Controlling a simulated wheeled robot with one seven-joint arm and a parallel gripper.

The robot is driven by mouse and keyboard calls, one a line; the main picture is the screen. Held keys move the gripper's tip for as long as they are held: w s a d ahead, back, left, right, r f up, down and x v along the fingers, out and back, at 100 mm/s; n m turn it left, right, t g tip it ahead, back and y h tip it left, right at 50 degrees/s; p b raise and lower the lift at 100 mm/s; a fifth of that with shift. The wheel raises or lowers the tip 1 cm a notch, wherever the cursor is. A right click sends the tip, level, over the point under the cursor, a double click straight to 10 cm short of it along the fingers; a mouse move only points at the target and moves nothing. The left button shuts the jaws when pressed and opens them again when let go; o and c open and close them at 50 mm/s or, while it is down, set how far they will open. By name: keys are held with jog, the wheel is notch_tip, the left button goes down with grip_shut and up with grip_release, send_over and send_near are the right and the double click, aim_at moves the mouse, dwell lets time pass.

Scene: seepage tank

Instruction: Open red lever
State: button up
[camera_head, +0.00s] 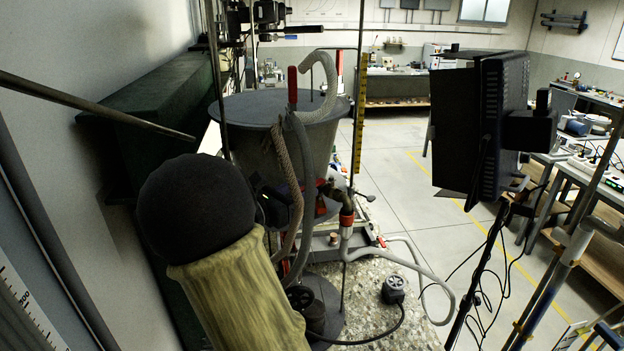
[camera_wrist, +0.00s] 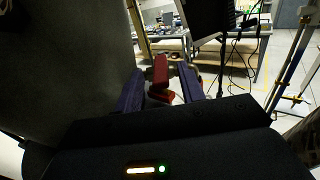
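The red lever (camera_wrist: 160,70) stands upright in the wrist view, with a red block at its lower end. My gripper (camera_wrist: 160,88) is open, with one dark blue finger to the left of the lever and one to the right. Gaps show on both sides, and I cannot tell how deep the lever sits between the fingers. In the head view, the grey tank (camera_head: 275,108) stands at the middle, and a small red part (camera_head: 320,183) shows low at its right side, beside a brass-coloured fitting. I cannot tell if this is the lever. My gripper is mostly hidden there.
The tank wall (camera_wrist: 85,50) fills the left of the wrist view. In the head view, hoses (camera_head: 296,200) hang down the tank's front, and a white hose (camera_head: 425,265) curves over the gravelly base. A black light panel (camera_head: 490,120) on a stand is at the right.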

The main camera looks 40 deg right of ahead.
aim_at(312, 184)
jog(key=d+p, duration=0.1)
jog(key=d, duration=0.3)
jog(key=shift+w+d, duration=0.1)
jog(key=shift+w, duration=0.05)
grip_shut()
